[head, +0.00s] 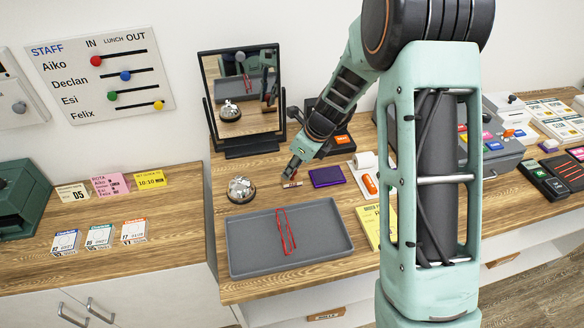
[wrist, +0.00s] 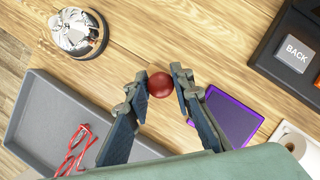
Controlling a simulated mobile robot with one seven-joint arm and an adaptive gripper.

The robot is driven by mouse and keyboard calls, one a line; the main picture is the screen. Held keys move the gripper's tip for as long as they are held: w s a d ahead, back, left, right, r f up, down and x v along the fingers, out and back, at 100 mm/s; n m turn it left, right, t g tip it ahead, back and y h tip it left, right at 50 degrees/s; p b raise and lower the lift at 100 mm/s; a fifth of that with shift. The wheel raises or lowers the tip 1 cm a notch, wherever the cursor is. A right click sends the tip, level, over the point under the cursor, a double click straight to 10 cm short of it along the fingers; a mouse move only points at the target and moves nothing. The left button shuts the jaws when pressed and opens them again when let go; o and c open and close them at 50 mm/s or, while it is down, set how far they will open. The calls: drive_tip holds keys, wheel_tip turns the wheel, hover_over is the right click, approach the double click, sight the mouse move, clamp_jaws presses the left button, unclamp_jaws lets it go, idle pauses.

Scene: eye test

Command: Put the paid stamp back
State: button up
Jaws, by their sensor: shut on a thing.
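My gripper (wrist: 161,80) is shut on a round dark red knob, likely the handle of the paid stamp (wrist: 160,86). The knob sits between the two fingertips in the wrist view. In the head view my gripper (head: 291,177) points down over the wooden counter, with a small pale and red piece of the stamp (head: 291,185) showing below it. I cannot tell whether the stamp touches the counter. Its printing face and any word on it are hidden. A purple-edged pad (head: 327,176) lies just right of the gripper; it also shows in the wrist view (wrist: 226,116).
A silver bell (head: 241,189) stands left of my gripper. A grey tray (head: 245,262) with red glasses (head: 285,232) lies in front. A mirror (head: 243,140) stands behind.

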drive_tip(key=shift+f, duration=0.1)
drive_tip(key=o, duration=0.9)
drive_tip(key=shift+r, duration=0.3)
drive_tip(key=v, duration=1.1)
drive_tip(key=shift+s+d+r, duration=0.1)
drive_tip(key=shift+s+r, duration=0.05)
drive_tip(key=shift+r, duration=0.2)
